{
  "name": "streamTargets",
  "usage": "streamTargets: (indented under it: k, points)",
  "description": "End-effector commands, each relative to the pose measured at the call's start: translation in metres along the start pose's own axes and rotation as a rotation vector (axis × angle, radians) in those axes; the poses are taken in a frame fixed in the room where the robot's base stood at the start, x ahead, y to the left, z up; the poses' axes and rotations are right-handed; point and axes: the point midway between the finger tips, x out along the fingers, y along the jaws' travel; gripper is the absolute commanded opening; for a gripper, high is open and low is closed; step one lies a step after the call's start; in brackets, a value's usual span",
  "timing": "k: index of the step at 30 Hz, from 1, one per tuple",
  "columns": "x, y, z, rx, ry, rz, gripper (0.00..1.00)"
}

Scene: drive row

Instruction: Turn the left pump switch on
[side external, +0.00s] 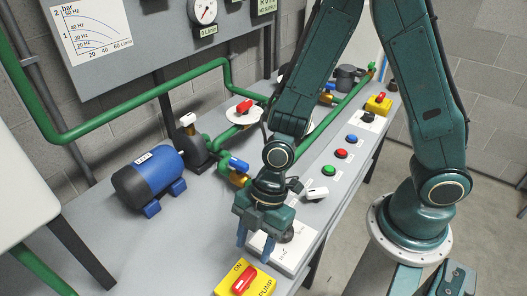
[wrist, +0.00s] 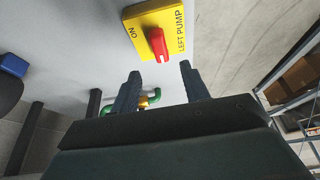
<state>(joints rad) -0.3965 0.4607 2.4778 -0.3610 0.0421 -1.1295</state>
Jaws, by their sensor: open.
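The left pump switch is a yellow plate (side external: 262,279) with a red knob (side external: 243,281) at the near end of the grey bench. In the wrist view, the yellow plate (wrist: 140,17) reads "ON" and "LEFT PUMP". Its red knob (wrist: 157,42) sits between these labels, lying slanted across the plate; whether it is at the ON mark I cannot tell. In the wrist view, my gripper (wrist: 160,71) shows the knob beyond the gap, not between the fingers.
A blue motor (side external: 150,180) stands left on the bench. Green pipe (side external: 140,113) with valves runs behind. A white panel (side external: 303,247) with a dark knob lies beside my gripper. Green, red and blue buttons (side external: 341,154) and another yellow switch (side external: 379,104) line the right edge.

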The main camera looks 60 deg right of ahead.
Motion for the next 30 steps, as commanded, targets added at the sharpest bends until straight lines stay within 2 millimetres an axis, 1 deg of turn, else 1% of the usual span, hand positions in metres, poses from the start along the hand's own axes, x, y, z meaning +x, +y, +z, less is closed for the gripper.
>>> streamTargets:
  k: [1, 21, 30]
  points:
    - [0.005, -0.001, 0.001, 0.0, -0.002, -0.003, 0.45]
    - [0.068, -0.001, 0.0, -0.001, -0.001, -0.002, 0.45]
    - [0.086, 0.0, 0.0, 0.0, 0.0, 0.0, 0.45]
